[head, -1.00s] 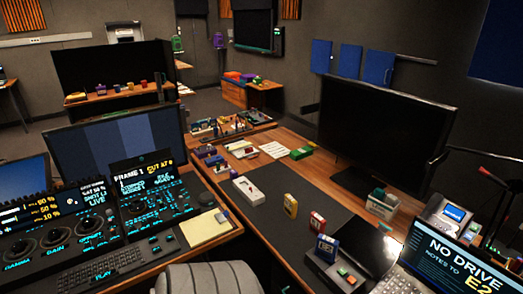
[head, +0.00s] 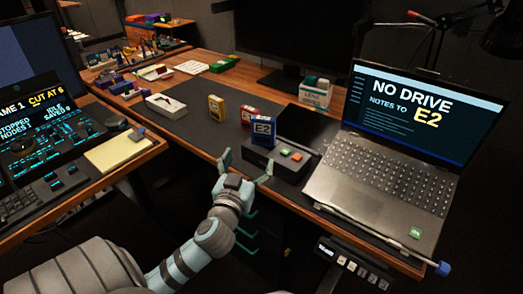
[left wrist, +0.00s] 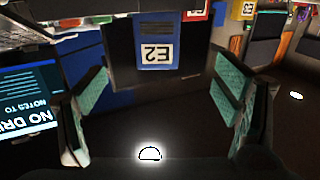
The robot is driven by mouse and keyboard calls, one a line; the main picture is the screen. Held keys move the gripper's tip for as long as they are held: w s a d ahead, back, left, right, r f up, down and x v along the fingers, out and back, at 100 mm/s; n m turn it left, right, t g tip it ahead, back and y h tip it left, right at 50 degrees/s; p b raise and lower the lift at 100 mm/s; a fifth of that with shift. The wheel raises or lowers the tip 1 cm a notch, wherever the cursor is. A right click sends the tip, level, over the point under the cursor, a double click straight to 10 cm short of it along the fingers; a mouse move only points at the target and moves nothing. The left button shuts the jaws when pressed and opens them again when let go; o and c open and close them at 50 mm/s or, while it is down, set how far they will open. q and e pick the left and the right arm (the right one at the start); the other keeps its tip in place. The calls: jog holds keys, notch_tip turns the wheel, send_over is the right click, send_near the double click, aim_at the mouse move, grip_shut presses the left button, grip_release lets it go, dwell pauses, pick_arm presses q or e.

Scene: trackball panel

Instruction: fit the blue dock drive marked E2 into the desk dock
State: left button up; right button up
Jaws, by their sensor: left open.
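The blue drive marked E2 (head: 263,128) stands upright at the left end of the dark dock (head: 287,167). I cannot tell whether it rests on the dock or on the desk just behind it. The dock has an orange and a green button on top. My left gripper (head: 246,167) is open and empty, in front of the drive at the desk's front edge. In the left wrist view, the drive's label (left wrist: 156,53) appears upside down, ahead between the two teal fingers and apart from them. My right gripper is not in view.
A yellow drive (head: 216,108) and a red drive (head: 249,116) stand behind the blue one. An open laptop (head: 400,150) reading "NO DRIVE" stands to the right. A white box (head: 166,104) lies left on the dark mat. A monitor (head: 305,40) stands behind.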

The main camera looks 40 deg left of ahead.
aim_at(262, 131)
pick_arm(q)
jog(key=x, duration=0.9)
jog(key=r+b+x, duration=0.1)
jog(key=x, duration=0.3)
jog(key=shift+w, duration=0.5)
jog(key=shift+c, duration=0.2)
